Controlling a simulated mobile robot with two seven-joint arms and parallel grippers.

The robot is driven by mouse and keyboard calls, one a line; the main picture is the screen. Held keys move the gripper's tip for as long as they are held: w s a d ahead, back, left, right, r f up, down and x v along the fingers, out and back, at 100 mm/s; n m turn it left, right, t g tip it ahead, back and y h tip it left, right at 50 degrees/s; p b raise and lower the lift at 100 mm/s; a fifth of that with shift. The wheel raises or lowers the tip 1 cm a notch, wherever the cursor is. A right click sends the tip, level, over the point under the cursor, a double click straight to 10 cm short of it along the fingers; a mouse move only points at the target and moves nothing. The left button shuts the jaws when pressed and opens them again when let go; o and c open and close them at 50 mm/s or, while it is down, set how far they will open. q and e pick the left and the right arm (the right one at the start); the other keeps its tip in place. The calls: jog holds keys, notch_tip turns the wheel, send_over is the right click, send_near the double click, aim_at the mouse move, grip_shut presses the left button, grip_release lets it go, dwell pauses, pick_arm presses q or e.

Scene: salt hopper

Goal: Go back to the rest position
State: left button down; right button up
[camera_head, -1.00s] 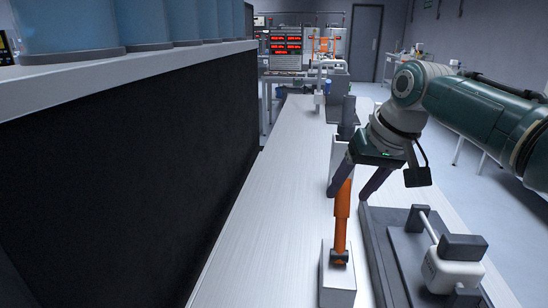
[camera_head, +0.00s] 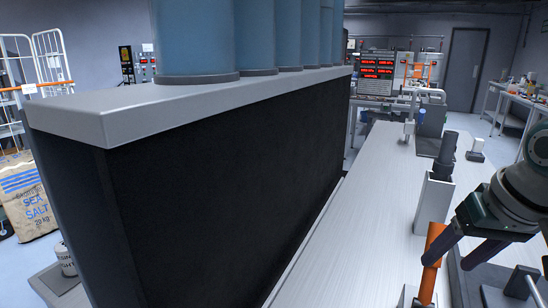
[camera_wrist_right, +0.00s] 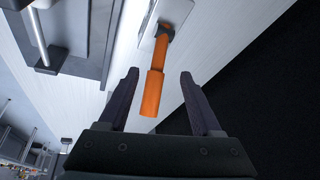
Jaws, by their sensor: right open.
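My right gripper (camera_head: 449,261) is at the right side of the head view. It is open. An orange handle (camera_head: 432,264) stands upright on a pale block (camera_head: 408,297) on the bench and overlaps the gripper's left finger in this view. In the right wrist view the open fingers (camera_wrist_right: 158,75) lie to either side of the handle's end (camera_wrist_right: 152,95), with a gap on both sides. The lower part of the block is cut off in the head view. My left gripper is in neither current view.
A long dark-fronted hopper stand (camera_head: 220,170) with blue cylinders (camera_head: 193,35) fills the middle. The pale bench (camera_head: 365,215) runs along its right; a grey post (camera_head: 434,200) stands there. A dark fixture (camera_head: 515,290) is at lower right. A sea salt sack (camera_head: 28,200) stands left.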

jog(key=s+a+f+n, duration=0.2)
jog(key=s+a, duration=0.2)
jog(key=s, duration=0.2)
jog(key=s+a+f+n, duration=0.1)
jog(key=s+a+f, duration=0.2)
jog(key=s, duration=0.4)
jog(key=s+a+r+n, duration=0.1)
jog(key=s+a+r, duration=0.1)
jog(key=s, duration=0.4)
jog(key=s+a+r, duration=0.2)
jog(key=s, duration=0.4)
notch_tip(320, 180, up, 38)
jog(key=p, duration=3.7)
jog(key=shift+s+g+p, duration=0.2)
jog(key=shift+g+p, duration=0.15)
jog(key=shift+g, duration=0.05)
jog(key=shift+d, duration=0.1)
